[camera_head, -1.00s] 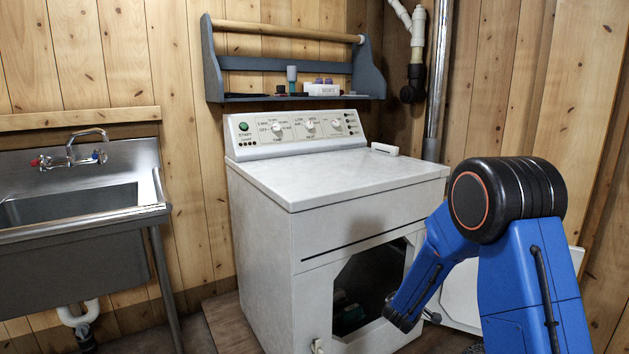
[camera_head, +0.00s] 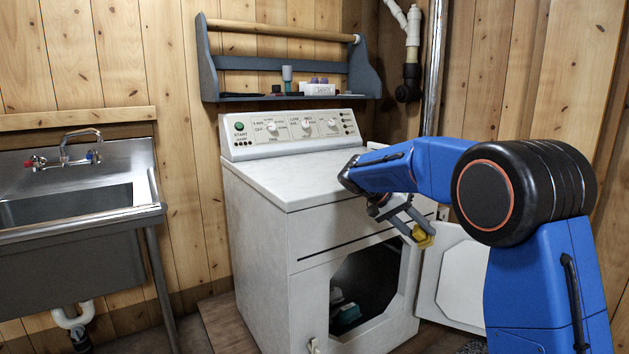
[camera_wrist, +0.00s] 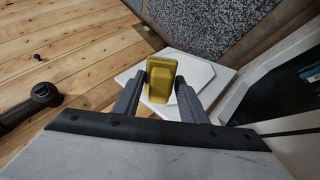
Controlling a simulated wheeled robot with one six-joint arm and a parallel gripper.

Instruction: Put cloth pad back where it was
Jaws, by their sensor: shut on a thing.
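My gripper (camera_head: 417,229) is shut on a small yellow thing (camera_head: 424,238), which looks like the cloth pad. It is held in the air in front of the white dryer (camera_head: 255,250), level with the top part of its opening. In the wrist view the yellow pad (camera_wrist: 160,82) sits between the two fingertips, with the open white door (camera_wrist: 200,72) beyond it.
The dryer door (camera_head: 455,280) hangs open to the right of the opening. A grey-blue wall shelf (camera_head: 285,97) with several small items is above the dryer. A steel sink (camera_head: 70,205) stands at the left. The dryer top (camera_head: 270,185) shows clear on its left part.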

